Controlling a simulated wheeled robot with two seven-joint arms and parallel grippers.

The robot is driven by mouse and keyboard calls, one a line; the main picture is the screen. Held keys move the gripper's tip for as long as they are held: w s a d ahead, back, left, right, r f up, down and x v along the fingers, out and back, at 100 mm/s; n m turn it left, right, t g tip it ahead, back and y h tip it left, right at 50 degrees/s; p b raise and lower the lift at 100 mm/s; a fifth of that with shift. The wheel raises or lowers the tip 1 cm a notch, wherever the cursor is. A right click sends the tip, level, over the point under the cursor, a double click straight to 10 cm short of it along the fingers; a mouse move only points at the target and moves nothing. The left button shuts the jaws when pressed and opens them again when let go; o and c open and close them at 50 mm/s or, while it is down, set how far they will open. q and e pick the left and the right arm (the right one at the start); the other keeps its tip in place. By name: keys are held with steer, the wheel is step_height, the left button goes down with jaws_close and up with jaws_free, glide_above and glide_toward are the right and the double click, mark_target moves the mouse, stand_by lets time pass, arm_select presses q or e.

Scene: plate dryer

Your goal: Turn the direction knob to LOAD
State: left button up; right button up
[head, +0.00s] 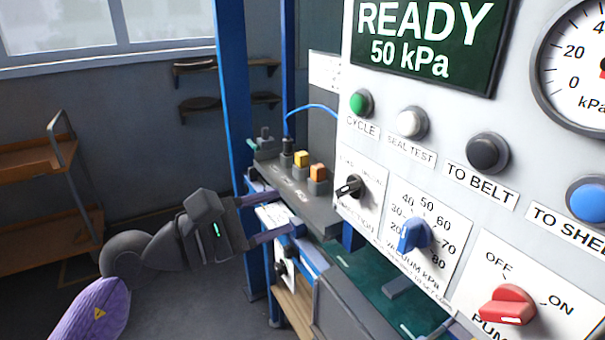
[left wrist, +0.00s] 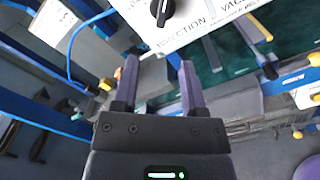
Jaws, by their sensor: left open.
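The direction knob (head: 350,187) is black, on a white panel plate left of the blue vacuum knob. It also shows at the top of the left wrist view (left wrist: 163,9), with a thin white line on it. Its labels are too small to read surely, so I cannot tell which one it points to. My left gripper (head: 287,210) is open and empty, left of and below the knob, apart from it. In the left wrist view, its two purple fingers (left wrist: 160,64) point toward the panel, short of the knob. My right gripper is not in view.
The blue vacuum knob (head: 414,236) and red pump knob (head: 507,304) sit right of the direction knob. A green CYCLE button (head: 361,102) is above. Small orange and yellow blocks (head: 318,172) stand on a grey ledge beside the gripper. A blue post (head: 240,130) rises behind.

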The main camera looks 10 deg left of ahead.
mark_target(341, 192)
arm_select(q)
steer(key=shift+m, duration=0.3)
steer(key=x, duration=0.5)
steer(key=p+x, duration=0.1)
steer(key=x, duration=0.4)
steer(key=shift+s+d+r, duration=0.2)
steer(key=shift+s+r, duration=0.05)
steer(key=shift+s, duration=0.05)
jaws_close()
